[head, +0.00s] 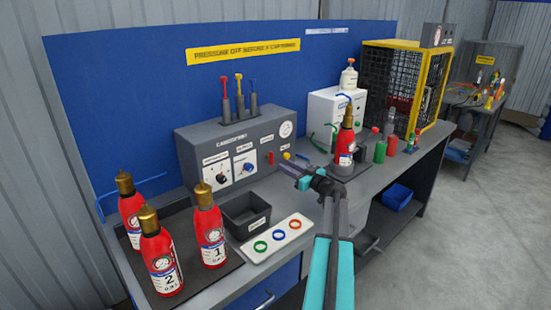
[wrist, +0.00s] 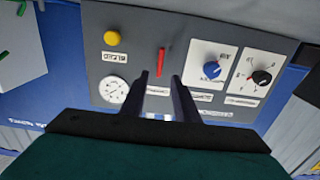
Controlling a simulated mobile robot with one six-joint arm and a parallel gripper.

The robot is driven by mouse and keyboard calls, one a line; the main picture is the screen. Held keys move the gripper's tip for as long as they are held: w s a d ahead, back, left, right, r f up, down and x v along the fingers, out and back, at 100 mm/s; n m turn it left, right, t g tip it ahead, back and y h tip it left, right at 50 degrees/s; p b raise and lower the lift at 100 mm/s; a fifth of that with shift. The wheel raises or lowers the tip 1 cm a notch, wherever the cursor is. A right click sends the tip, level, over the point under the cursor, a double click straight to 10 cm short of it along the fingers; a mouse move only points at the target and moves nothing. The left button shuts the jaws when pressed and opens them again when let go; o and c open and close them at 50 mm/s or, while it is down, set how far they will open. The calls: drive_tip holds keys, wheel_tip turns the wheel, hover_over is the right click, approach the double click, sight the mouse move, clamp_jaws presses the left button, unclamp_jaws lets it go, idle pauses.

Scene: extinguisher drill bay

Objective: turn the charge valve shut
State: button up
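The charging panel (head: 215,140) is a grey box on the bench. A small red lever (head: 271,157), which looks like the charge valve, is on its front at the right. In the wrist view, which is upside down, the red lever (wrist: 161,62) stands nearly in line with the picture's vertical. My gripper (wrist: 160,78) is open and empty. Its fingertips point at the panel, one to each side of the lever's line, with the lever showing just beyond them. In the head view my gripper (head: 285,167) is close to the panel's right end. The label by the lever is partly hidden by the fingers.
A yellow button (wrist: 112,38) and a gauge (wrist: 113,91) are beside the lever. A blue knob (wrist: 212,70) and black knob (wrist: 262,77) are on the other side. A red extinguisher (head: 344,150) stands right of my gripper. A tray with rings (head: 285,240) lies in front.

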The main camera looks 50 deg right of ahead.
sight(273, 158)
drive_tip(key=shift+w+d+p, duration=0.15)
drive_tip(key=shift+w+p, duration=0.6)
drive_tip(key=shift+w, duration=1.5)
drive_tip(key=shift+w+d+p, duration=0.15)
drive_tip(key=shift+w+p, duration=0.6)
drive_tip(key=shift+w, duration=1.45)
clamp_jaws()
